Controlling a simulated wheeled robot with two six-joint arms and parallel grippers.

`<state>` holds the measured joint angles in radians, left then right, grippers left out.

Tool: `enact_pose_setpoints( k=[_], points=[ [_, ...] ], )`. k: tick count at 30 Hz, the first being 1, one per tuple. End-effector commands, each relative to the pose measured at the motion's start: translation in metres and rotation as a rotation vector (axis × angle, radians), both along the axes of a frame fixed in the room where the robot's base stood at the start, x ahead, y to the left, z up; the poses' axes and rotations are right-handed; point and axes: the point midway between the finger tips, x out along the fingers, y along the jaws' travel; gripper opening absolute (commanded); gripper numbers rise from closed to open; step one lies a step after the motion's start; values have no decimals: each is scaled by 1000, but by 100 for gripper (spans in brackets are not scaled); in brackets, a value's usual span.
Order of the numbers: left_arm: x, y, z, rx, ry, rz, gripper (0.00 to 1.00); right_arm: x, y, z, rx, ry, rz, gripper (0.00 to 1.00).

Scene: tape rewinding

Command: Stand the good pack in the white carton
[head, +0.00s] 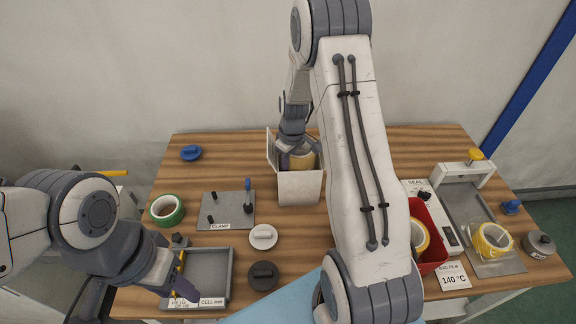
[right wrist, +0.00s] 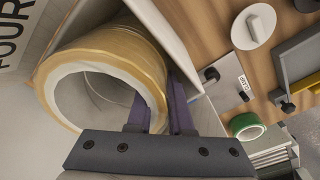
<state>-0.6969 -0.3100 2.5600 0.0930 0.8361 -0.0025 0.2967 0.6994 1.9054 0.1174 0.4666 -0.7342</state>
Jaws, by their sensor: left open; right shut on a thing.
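The white carton (head: 300,188) stands open at the back middle of the table, its flaps raised. A tan-yellow ring-shaped pack (head: 303,159) is inside its mouth; in the right wrist view the pack (right wrist: 110,62) shows a shiny outer skin and a pale core. My right gripper (head: 285,158) reaches down at the carton and is shut on the pack's wall, one finger on each side in the right wrist view (right wrist: 158,112). Whether the pack touches the carton's floor is hidden. My left gripper (head: 180,287) is open and empty over the grey tray's left edge.
A red bin (head: 433,260) holding a yellow roll (head: 419,236) stands beside the sealer (head: 434,215). Another yellow roll (head: 490,240) lies on the right. A green roll (head: 167,210), clamp plate (head: 228,208), white disc (head: 263,237), black disc (head: 263,276) and grey tray (head: 227,270) occupy the left.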

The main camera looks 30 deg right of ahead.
Motion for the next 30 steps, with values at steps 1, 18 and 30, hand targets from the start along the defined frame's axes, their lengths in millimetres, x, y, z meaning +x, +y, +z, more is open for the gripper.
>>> enact_pose_setpoints(
  k=[1,18,30],
  points=[
    [0,0,-2,0,0,0,49,1,0,-1,0,-2,0,0],
    [0,0,-2,0,0,0,49,0,0,-2,0,0,0,54],
    [0,0,-1,0,0,0,49,-1,1,-3,1,3,0,68]
  ],
)
